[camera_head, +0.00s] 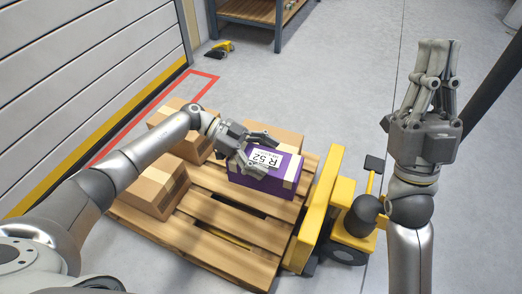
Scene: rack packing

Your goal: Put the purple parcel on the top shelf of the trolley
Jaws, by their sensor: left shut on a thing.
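The purple parcel (262,181) has a white label and a tan strap. It is at the right side of the wooden pallet (240,256), near the pallet jack. My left gripper (258,158) comes in from the left and is shut on the parcel at its upper left. Its fingers lie over the top near the label, and part of the grip is hidden. I cannot tell whether the parcel still touches the pallet. My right gripper (438,60) is raised at the right, apart from everything, fingers pointing up. A blue-framed wooden shelf unit (249,19) shows partly at the top; I cannot tell if it is the trolley.
Several brown boxes (157,188) stand on the pallet, partly behind my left arm. A yellow pallet jack (319,215) is at the pallet's right. A yellow and black object (220,50) lies on the floor. A shutter wall (80,75) is at left. The middle floor is free.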

